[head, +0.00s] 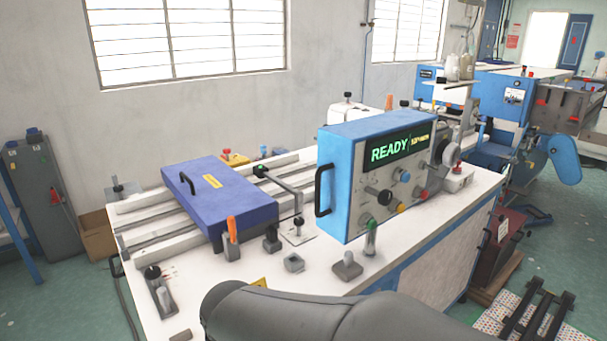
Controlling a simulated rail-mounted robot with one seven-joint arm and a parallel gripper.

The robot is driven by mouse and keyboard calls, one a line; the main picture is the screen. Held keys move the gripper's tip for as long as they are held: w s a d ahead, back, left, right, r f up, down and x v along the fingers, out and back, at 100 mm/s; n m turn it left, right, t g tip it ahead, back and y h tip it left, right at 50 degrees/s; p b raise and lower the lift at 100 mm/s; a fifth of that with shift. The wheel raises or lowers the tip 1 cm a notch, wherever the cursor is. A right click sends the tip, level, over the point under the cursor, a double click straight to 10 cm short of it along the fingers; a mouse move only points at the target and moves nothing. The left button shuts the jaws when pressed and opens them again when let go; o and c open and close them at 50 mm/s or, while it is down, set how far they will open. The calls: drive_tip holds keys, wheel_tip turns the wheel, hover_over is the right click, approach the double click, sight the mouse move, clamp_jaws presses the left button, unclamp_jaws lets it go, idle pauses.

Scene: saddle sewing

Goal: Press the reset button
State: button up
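A blue control box (339,192) stands on the white machine table. Its grey front panel has a green-lit display (400,147) reading "READY" with smaller, unclear text beside it. Below the display are several knobs and buttons: a large black one (385,197), a yellow one (402,207), a red one (421,193) and pale blue-white ones (405,176). Their labels are too small to read, so I cannot tell which is the reset button. My gripper is not in view; only a dark grey link of my arm crosses the bottom, in front of the table's near edge.
A purple-blue cover box (218,197) with a black handle lies on rails at the left of the white table (330,272). An orange-handled lever (232,230), a green-topped post (371,238) and several small fittings stand along the near side. A red box (500,240) is on the floor right.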

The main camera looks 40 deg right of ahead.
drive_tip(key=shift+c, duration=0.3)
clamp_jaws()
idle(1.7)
